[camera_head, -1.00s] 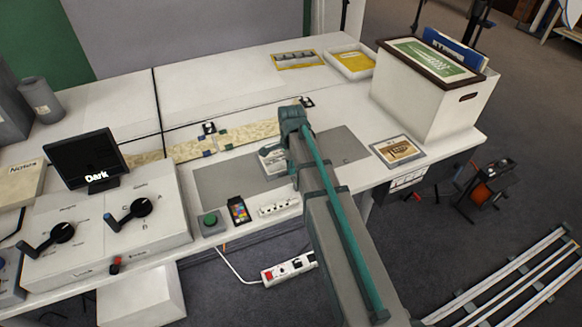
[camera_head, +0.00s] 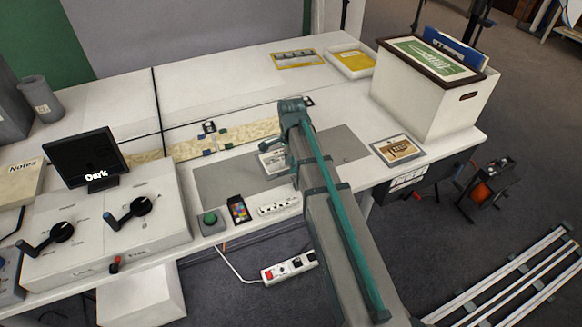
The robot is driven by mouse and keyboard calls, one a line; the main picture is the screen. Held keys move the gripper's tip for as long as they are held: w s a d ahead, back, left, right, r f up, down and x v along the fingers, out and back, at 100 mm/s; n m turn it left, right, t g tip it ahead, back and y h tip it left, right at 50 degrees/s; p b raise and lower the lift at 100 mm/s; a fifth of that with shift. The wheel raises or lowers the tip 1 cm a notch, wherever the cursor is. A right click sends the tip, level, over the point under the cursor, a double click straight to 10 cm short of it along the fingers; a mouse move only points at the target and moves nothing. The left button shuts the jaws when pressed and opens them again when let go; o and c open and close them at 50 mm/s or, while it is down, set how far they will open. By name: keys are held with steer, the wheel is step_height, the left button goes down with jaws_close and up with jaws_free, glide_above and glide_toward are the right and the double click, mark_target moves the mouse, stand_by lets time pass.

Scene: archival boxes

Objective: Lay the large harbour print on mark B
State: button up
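A grey mat (camera_head: 225,182) lies on the white table, partly covered by my arm. A small pale print (camera_head: 270,160) with a greyish picture lies on it, its right part behind my arm. A brown-toned picture card (camera_head: 398,150) lies flat at the table's right edge, beside the white box. I cannot tell which print is the large harbour one. No mark B can be read on the mat. My arm reaches over the mat; my gripper is hidden behind its links, so its fingers and any held thing do not show.
A white archival box (camera_head: 430,105) with a green picture (camera_head: 430,57) on top stands at right. A yellow-edged sheet (camera_head: 297,59) and tray (camera_head: 350,63) lie at the back. A control box (camera_head: 105,225) and screen (camera_head: 85,158) stand left. A patterned strip (camera_head: 245,132) runs behind the mat.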

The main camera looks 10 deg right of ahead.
step_height(320, 180, up, 10)
steer(key=b, duration=0.1)
steer(key=shift+r, duration=0.2)
stand_by(0.4)
